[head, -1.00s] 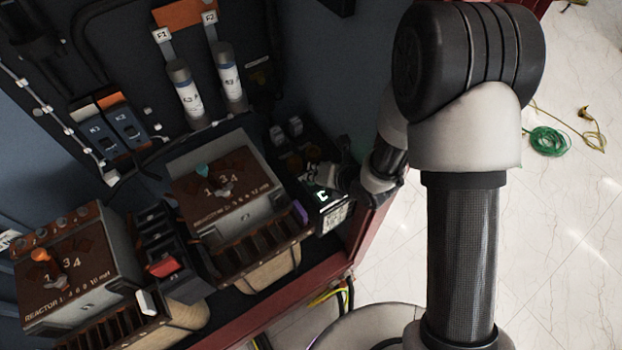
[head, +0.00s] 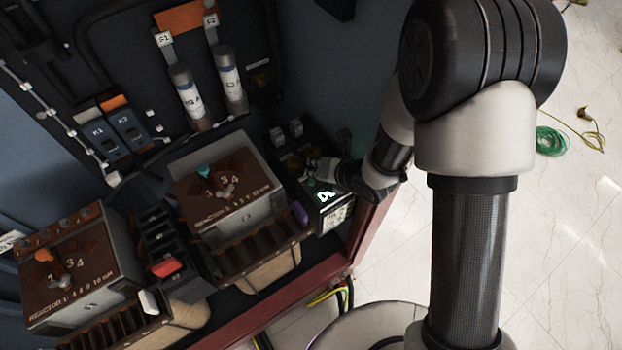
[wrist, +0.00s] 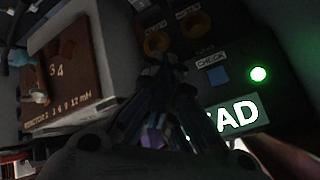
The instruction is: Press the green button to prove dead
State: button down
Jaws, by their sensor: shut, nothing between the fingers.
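A round green button or lamp (wrist: 258,74) glows on the dark panel in the wrist view, right of a blue square (wrist: 218,75) labelled CHECK. Below it, a lit display (wrist: 238,115) shows the letters AD, its left part hidden by my gripper. My gripper (wrist: 166,68) is shut and empty, its dark fingers pointing at the panel left of the blue square. I cannot tell whether the tips touch anything.
Two orange knobs (wrist: 157,43) sit above the fingers. A reactor block (head: 222,190) stands just left of the panel box. The red cabinet edge (head: 368,238) runs along the right. A second reactor (head: 75,265) is farther left. Open floor lies beyond the cabinet.

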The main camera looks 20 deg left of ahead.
aim_at(314, 181)
notch_tip(314, 181, up, 4)
jog(key=shift+f+p, duration=0.1)
jog(key=shift+p, duration=0.75)
